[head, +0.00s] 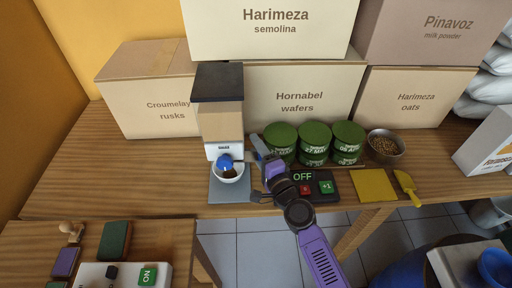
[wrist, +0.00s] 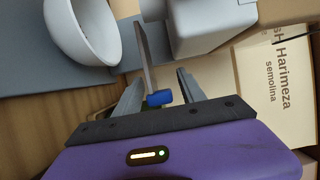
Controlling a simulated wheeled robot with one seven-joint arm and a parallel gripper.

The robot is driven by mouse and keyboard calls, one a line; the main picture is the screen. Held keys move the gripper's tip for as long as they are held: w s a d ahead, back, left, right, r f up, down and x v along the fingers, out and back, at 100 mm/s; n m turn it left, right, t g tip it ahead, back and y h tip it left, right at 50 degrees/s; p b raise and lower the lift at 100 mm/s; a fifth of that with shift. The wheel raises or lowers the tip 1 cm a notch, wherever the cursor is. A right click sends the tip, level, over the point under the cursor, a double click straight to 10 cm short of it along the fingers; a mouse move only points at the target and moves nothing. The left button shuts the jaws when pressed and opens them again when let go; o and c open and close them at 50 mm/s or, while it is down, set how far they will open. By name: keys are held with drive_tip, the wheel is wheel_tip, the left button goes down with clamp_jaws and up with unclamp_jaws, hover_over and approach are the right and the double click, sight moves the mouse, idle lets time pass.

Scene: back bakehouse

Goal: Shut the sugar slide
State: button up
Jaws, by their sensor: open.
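The sugar dispenser (head: 222,125) has a dark top, a clear tan-filled body and a white base. Its slide shows in the wrist view as a thin grey strip (wrist: 144,58) ending in a blue knob (wrist: 160,98); the knob (head: 225,160) sticks out at the front in the head view. A white bowl (head: 229,179) with brown contents stands below. My gripper (head: 259,158) is just right of the dispenser. Its fingers (wrist: 160,92) are open, and the knob appears between them in the wrist picture. I cannot tell whether they touch it.
The bowl stands on a grey plate (head: 229,194). Close right are green cans (head: 314,143) and a dark panel (head: 340,186) reading OFF with red and green buttons. A metal bowl (head: 385,146), yellow square (head: 374,185) and yellow scoop (head: 407,187) lie farther right. Boxes line the back.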

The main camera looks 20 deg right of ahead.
drive_tip(key=shift+w, duration=0.15)
drive_tip(key=shift+c, duration=0.5)
clamp_jaws()
idle(0.9)
